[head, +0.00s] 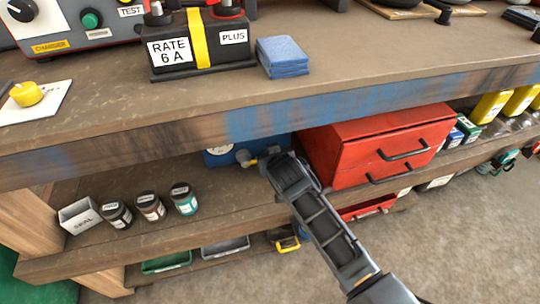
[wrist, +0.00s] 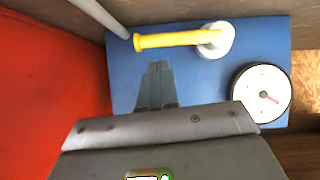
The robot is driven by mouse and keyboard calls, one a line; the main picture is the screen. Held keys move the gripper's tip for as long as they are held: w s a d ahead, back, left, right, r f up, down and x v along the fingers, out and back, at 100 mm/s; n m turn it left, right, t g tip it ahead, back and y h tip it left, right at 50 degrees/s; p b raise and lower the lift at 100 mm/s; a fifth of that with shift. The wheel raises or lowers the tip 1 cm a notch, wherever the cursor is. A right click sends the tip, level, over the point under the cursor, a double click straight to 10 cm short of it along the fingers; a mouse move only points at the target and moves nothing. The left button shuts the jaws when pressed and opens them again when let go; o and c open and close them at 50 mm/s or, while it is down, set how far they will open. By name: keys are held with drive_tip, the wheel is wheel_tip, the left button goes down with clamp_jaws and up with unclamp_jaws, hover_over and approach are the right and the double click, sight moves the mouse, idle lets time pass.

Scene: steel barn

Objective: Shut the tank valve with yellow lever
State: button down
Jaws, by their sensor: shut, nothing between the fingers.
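The blue tank (head: 213,158) stands on the shelf under the bench, partly hidden by my arm and the bench edge. In the wrist view the tank (wrist: 195,80) fills the middle. Its yellow lever (wrist: 165,40) reaches left from a pale round hub (wrist: 216,40), and its free end is near a grey pipe (wrist: 100,18). A white gauge (wrist: 261,93) sits right of and below the lever. In the head view the lever (head: 248,162) shows small, left of my gripper (head: 272,158). My gripper's fingers (wrist: 156,68) are shut and empty, just below the lever in the wrist view; contact cannot be told.
A red toolbox (head: 370,145) stands close right of my gripper; it fills the left of the wrist view (wrist: 50,80). Several small jars (head: 150,206) and a grey box (head: 79,215) stand on the shelf's left. The bench top (head: 330,75) overhangs the tank.

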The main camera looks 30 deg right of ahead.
drive_tip(key=r+p+v, duration=0.1)
drive_tip(key=p+v, duration=0.2)
drive_tip(key=v, duration=0.8)
drive_tip(key=shift+d+r, duration=0.25)
drive_tip(key=shift+r, duration=0.05)
drive_tip(key=shift+w, duration=0.15)
drive_tip(key=s+a+r+n+t+y, duration=0.2)
drive_tip(key=s+a, duration=0.1)
drive_tip(key=s, duration=1.2)
drive_tip(key=s+a+r+n+t+y, duration=0.15)
drive_tip(key=s+a, duration=0.25)
drive_tip(key=s, duration=1)
drive_tip(key=s+r, duration=0.9)
drive_tip(key=r, duration=0.2)
wheel_tip(320, 180, up, 13)
drive_tip(key=p, duration=1.2)
drive_tip(key=shift+s+a+t, duration=0.2)
drive_tip(key=shift+a+t, duration=0.15)
drive_tip(key=shift+t, duration=0.1)
